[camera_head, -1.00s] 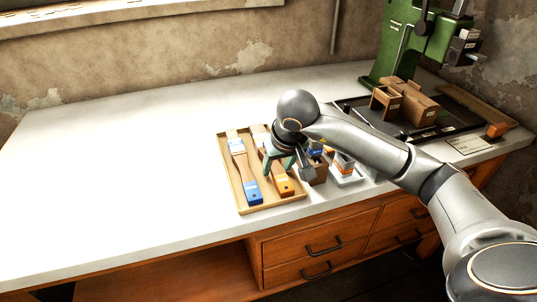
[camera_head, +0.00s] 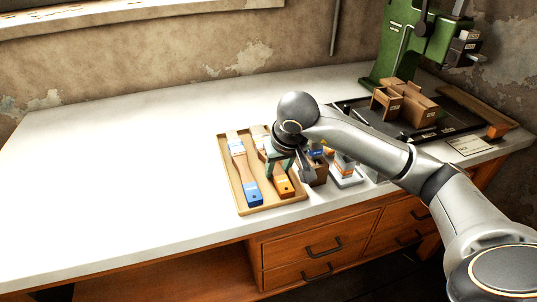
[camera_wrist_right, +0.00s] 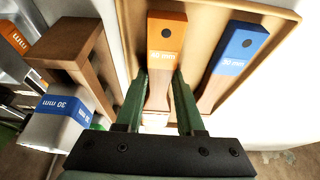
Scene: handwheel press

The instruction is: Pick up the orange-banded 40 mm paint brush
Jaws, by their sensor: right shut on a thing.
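The orange-banded paint brush (camera_head: 284,187) lies in the right half of a shallow tan tray, its orange end towards the table's front edge. In the right wrist view the gripper (camera_wrist_right: 160,92) is shut on the brush's wooden part. My arm hides part of the brush in the head view. My left gripper is not in view.
A blue-banded brush (camera_head: 253,193) lies beside it in the tray (camera_head: 232,184). A brown wooden holder (camera_wrist_right: 66,45) and a blue-labelled 30 mm block (camera_wrist_right: 62,112) stand close by. A green press (camera_head: 402,52) is at the back right. The table's left side is clear.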

